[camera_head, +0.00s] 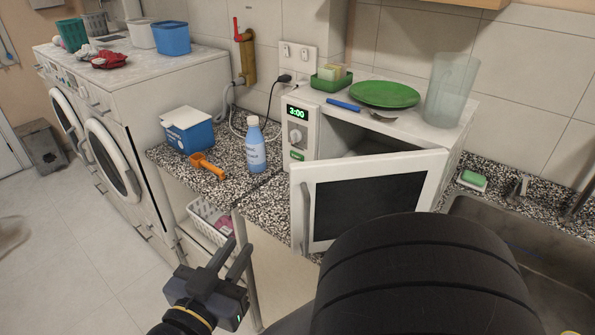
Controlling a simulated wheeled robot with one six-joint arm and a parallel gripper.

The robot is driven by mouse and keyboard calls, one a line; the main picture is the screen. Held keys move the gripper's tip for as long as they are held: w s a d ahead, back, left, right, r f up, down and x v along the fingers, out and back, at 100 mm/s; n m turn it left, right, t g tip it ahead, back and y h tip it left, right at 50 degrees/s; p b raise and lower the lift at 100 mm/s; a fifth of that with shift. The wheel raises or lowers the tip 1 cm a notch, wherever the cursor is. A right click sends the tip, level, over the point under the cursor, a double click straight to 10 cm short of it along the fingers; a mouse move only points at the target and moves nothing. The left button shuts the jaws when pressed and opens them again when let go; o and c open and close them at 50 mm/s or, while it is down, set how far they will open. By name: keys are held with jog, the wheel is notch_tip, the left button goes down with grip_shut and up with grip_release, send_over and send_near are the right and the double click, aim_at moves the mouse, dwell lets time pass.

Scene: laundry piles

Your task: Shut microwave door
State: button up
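The white microwave (303,141) stands on the speckled counter, with a green 3:00 display and a dial on its left front. Its door (371,165) is partly open and swung out toward me, hinged on the right. The door has a dark window and a vertical handle (306,216) at its free left edge. Part of the dark cavity shows above the door. My gripper (238,246) is at the lower middle left, left of and below the handle and apart from the door. Its two fingers are spread and empty. My dark arm covers the door's lower right part.
A blue bottle (256,150), an orange tool (206,166) and a blue-and-white box (188,130) stand left of the microwave. A green plate (385,94) and a clear tumbler (452,90) sit on top.

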jog(key=shift+d+f+m+b, duration=0.2)
jog(key=shift+f+m+b, duration=0.35)
jog(key=shift+m, duration=0.55)
jog(key=c, duration=0.3)
jog(key=f+m+h+b, duration=0.1)
jog(key=m, duration=0.2)
jog(key=d+f+m+g+h+b, duration=0.1)
jog(key=m, duration=0.3)
jog(key=s+f+m+b, duration=0.1)
jog(key=f+m, duration=0.1)
jog(key=m, duration=0.2)
jog(key=shift+d+h+b, duration=0.35)
jog(key=shift+h+b, duration=0.05)
grip_shut()
jog(key=m+g+h, duration=0.1)
jog(key=m, duration=0.7)
send_near(299, 222)
jog(key=w+d, duration=0.1)
jog(key=d, duration=0.3)
jog(key=shift+w+a, duration=0.2)
jog(key=shift+w, duration=0.8)
jog(key=shift+w+a, duration=0.25)
jog(key=shift+w, duration=0.7)
